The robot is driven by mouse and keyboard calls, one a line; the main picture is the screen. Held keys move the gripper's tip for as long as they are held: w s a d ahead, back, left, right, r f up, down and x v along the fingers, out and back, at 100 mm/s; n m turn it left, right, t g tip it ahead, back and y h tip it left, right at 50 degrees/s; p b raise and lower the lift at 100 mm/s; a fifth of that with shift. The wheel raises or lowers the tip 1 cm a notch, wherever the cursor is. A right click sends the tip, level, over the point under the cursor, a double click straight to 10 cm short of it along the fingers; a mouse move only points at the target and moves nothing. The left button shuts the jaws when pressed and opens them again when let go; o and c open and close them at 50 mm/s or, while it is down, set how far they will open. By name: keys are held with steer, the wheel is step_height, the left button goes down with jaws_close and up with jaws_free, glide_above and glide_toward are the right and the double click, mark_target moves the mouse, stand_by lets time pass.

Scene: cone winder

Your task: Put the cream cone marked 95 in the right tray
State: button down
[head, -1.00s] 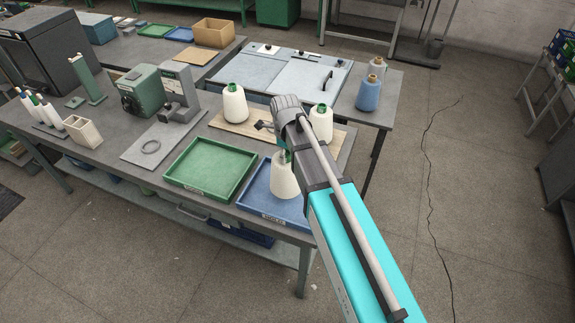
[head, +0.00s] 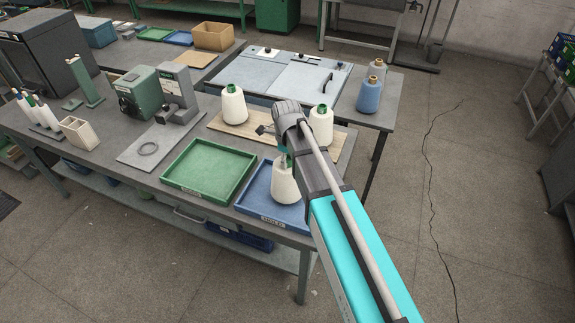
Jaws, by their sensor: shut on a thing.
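A cream cone (head: 285,185) with a green top is upright at the blue tray (head: 259,208), the right one of two trays on the bench. My gripper (head: 283,161) is shut on the top of this cone, and my arm partly covers it. I cannot tell whether its base touches the tray floor. No number can be read on it. Two other cream cones with green tops, one at left (head: 233,105) and one at right (head: 320,124), stand on a wooden board (head: 257,138) behind.
An empty green tray (head: 208,170) lies left of the blue one. A grey mat (head: 150,147) with a ring and a green-grey machine (head: 142,93) are farther left. A blue cone (head: 369,95) and a grey-beige cone (head: 377,69) stand at the right bench's edge.

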steer(key=shift+f, duration=0.5)
steer(key=shift+f+b, duration=0.15)
steer(key=shift+b, duration=0.2)
steer(key=shift+c, duration=0.8)
jaws_free()
steer(key=shift+r, duration=0.2)
step_height(320, 180, up, 12)
steer(key=p, duration=1.2)
